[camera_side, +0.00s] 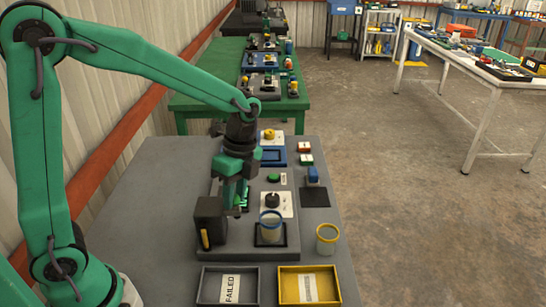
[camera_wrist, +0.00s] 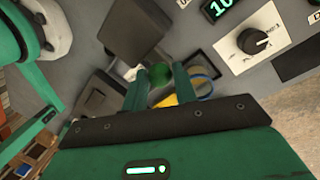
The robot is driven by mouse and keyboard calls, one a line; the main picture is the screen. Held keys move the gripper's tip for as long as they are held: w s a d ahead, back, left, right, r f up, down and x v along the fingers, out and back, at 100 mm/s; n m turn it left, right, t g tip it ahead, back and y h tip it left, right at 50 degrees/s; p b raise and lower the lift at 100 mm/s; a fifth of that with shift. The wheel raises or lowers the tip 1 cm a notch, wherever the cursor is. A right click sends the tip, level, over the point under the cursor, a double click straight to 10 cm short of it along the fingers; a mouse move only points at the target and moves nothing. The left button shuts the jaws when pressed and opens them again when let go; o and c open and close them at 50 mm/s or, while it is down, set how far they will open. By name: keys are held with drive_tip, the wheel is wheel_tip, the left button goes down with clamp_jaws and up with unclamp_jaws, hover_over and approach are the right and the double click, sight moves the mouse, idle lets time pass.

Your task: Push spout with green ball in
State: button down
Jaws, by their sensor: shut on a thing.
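My gripper (camera_wrist: 163,78) has its two green fingers closed around the green ball (camera_wrist: 160,71) in the wrist view. The spout that carries the ball is mostly hidden behind the fingers, so its position cannot be told. In the side view my gripper (camera_side: 238,205) reaches down beside the dark box (camera_side: 210,222), and the ball cannot be made out clearly there. A clear cup with a blue rim (camera_side: 270,216) stands in a dark square holder to the right of my gripper. It also shows in the wrist view, right of the fingers (camera_wrist: 204,75).
A yellow lever (camera_side: 205,240) is on the dark box. A black knob (camera_side: 272,200) sits on a white plate behind the cup. A yellow-rimmed cup (camera_side: 327,240) stands at right. A grey FAILED tray (camera_side: 205,286) and a yellow tray (camera_side: 333,272) lie in front.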

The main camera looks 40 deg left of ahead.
drive_tip(key=shift+s+a, duration=0.15)
drive_tip(key=shift+a, duration=0.05)
drive_tip(key=c, duration=1.1)
unclamp_jaws()
drive_tip(key=shift+w+d+r, duration=0.1)
drive_tip(key=shift+w+r, duration=0.15)
drive_tip(key=shift+r, duration=1.05)
drive_tip(key=shift+w+r, duration=0.25)
drive_tip(key=shift+r, duration=1.05)
drive_tip(key=shift+w+d+r, duration=0.1)
drive_tip(key=shift+w+r, duration=0.15)
drive_tip(key=shift+r, duration=1.05)
drive_tip(key=shift+a, duration=0.1)
drive_tip(key=shift+s+a+r+n+t, duration=0.3)
drive_tip(key=shift+s+r+n, duration=0.15)
drive_tip(key=shift+s+n, duration=0.15)
drive_tip(key=s+a+r+n+t, duration=0.1)
drive_tip(key=s+a+n+t, duration=0.1)
drive_tip(key=s+n, duration=0.4)
drive_tip(key=s+a+r+n+t, duration=0.1)
drive_tip(key=s+a+n+t, duration=0.1)
drive_tip(key=s+n+t, duration=0.3)
drive_tip(key=n, duration=0.3)
drive_tip(key=shift+s+n, duration=0.3)
drive_tip(key=shift+s, duration=0.1)
